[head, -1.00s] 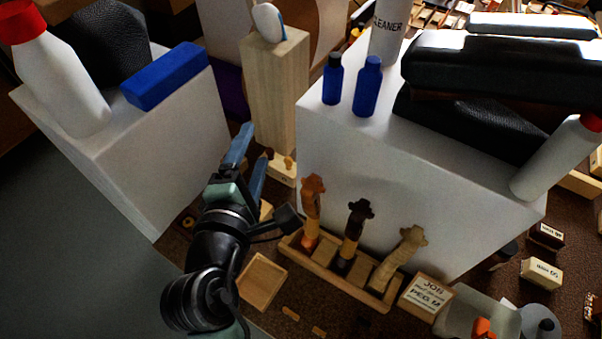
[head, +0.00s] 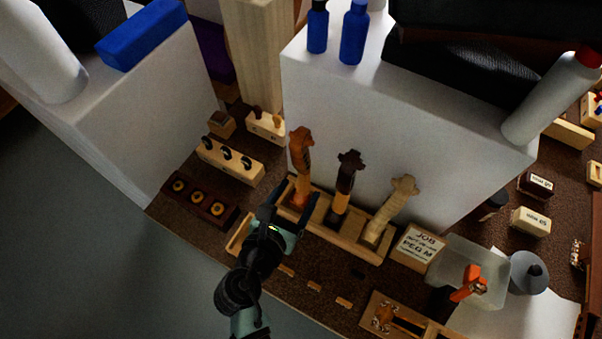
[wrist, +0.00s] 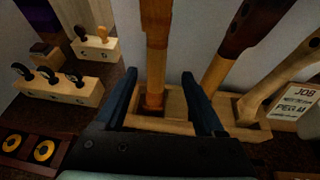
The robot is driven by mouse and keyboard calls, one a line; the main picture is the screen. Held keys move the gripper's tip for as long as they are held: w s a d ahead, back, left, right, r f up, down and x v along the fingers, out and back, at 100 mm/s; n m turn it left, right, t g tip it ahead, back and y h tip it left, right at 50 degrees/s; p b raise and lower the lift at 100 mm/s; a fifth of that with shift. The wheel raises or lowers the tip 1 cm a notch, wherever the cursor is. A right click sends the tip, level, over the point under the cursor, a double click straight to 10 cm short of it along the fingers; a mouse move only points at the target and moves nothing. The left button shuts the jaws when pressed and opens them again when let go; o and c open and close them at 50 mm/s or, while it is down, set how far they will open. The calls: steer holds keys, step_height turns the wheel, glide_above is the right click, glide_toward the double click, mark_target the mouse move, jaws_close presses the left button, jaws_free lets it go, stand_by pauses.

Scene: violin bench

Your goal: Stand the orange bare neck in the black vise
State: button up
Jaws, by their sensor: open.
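The orange bare neck (head: 301,158) stands upright at the left end of a wooden rack (head: 376,256), its foot in the leftmost slot. The neck also shows in the wrist view (wrist: 155,50), where its head is out of frame. My gripper (head: 292,197) is open and low in front of the rack. In the wrist view its two fingers (wrist: 159,80) lie on either side of the neck's lower part, with gaps on both sides. I cannot make out the black vise clearly; a dark shape under an orange piece (head: 468,284) stands at the lower right.
A dark neck (head: 346,190) and a pale neck (head: 390,209) stand to the right in the same rack. A job card (head: 418,246) is at its right end. A tall white block (head: 400,130) rises behind. Peg blocks (head: 230,160) lie left.

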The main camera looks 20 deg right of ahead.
mark_target(301, 183)
steer(key=x, duration=0.5)
steer(key=shift+w+a, duration=0.15)
steer(key=shift+w, duration=0.1)
steer(key=shift+c, duration=0.2)
jaws_close()
